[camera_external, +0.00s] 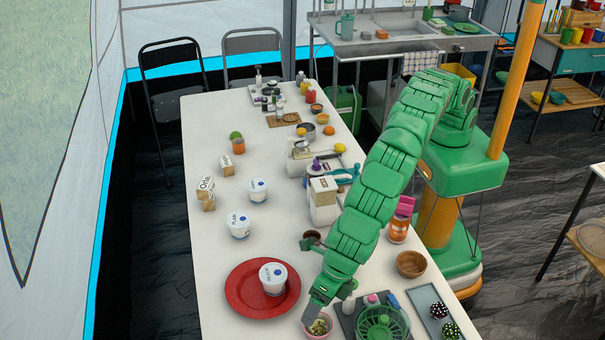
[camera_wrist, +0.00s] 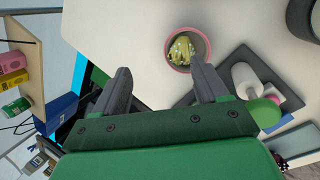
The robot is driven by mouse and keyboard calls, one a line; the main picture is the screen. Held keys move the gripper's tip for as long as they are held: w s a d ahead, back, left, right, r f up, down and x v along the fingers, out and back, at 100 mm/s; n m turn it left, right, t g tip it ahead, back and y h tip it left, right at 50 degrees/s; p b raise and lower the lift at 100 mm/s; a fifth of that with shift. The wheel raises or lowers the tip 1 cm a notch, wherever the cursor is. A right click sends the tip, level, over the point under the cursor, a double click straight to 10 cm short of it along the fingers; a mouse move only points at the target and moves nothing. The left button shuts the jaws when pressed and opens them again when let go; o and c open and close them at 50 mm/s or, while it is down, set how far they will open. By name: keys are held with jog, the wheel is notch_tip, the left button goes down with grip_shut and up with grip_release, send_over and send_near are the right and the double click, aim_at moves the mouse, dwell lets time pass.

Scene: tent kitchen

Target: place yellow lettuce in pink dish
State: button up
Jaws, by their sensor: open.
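The pink dish (camera_external: 309,333) is a small round bowl on the white table, near the bottom edge of the external view. The yellow lettuce (camera_external: 319,326) lies inside it. In the wrist view the dish (camera_wrist: 170,62) shows whole, and the lettuce (camera_wrist: 181,48) sits within its rim. My gripper (camera_external: 312,308) is just above the dish in the external view, its fingertips hard to make out there. In the wrist view my gripper (camera_wrist: 161,80) is open, with its two dark fingers wide apart and nothing between them. The right fingertip overlaps the dish's lower edge in the picture.
A red plate (camera_external: 240,299) with a white tub (camera_external: 273,278) stands left of the dish. A dark tray (camera_external: 346,326) with a green colander (camera_external: 383,323) is close on its right. A wooden bowl (camera_external: 411,264) is farther right. The table's left front is clear.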

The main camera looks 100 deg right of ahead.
dwell(0.3)
jog(key=s+d+r+m+h, duration=0.1)
jog(key=d+r+m, duration=0.3)
jog(key=d, duration=0.6)
jog(key=s+d+r+m+g+h, duration=0.1)
jog(key=d+r+m, duration=0.2)
jog(key=d+r, duration=0.6)
jog(key=s+d+r+m, duration=0.1)
jog(key=d+r+m, duration=0.2)
jog(key=d, duration=0.9)
jog(key=s+d+r+m+g, duration=0.1)
jog(key=s+d+r+m, duration=0.3)
jog(key=s+d, duration=0.45)
jog(key=s+d+r+m+g, duration=0.1)
jog(key=s+d+m, duration=0.2)
jog(key=s+d, duration=0.45)
jog(key=s+d+m+g, duration=0.1)
jog(key=s+d+m, duration=0.25)
jog(key=s, duration=0.65)
jog(key=s+d+r+m+g, duration=0.1)
jog(key=s+d+m, duration=0.2)
jog(key=s+d, duration=0.5)
jog(key=s+f+m+g+y, duration=0.1)
jog(key=s+f+m, duration=0.2)
jog(key=s, duration=1)
jog(key=shift+s+a+f, duration=0.15)
jog(key=shift+s+f, duration=0.05)
jog(key=shift+s, duration=0.15)
